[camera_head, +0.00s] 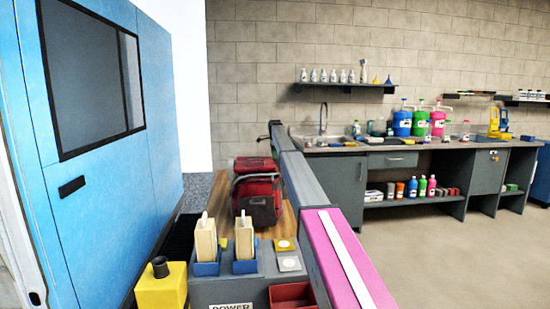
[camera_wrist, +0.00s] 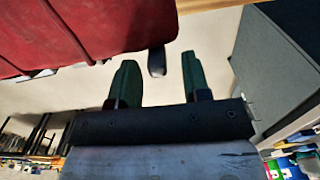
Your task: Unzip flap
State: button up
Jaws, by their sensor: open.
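A red bag (camera_head: 256,190) with dark trim and a dark front pocket stands on the wooden surface in the head view. In the wrist view, red fabric of the bag (camera_wrist: 80,35) fills the upper left. A small dark tab (camera_wrist: 156,62), which looks like a zip pull, sticks out from the fabric's edge. My gripper (camera_wrist: 158,64) is open, with its dark green fingers apart. In the picture the tab lies between the fingertips. I cannot tell whether either finger touches it. The zip line itself is not clear.
Blue holders with cream brushes (camera_head: 205,240), a yellow container (camera_head: 161,287) and a red tray (camera_head: 291,296) stand in front. A blue cabinet (camera_head: 110,170) is left. The floor at right is clear.

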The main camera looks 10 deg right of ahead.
notch_tip(320, 180, up, 9)
jog(key=shift+f, duration=0.15)
jog(key=shift+r, duration=0.5)
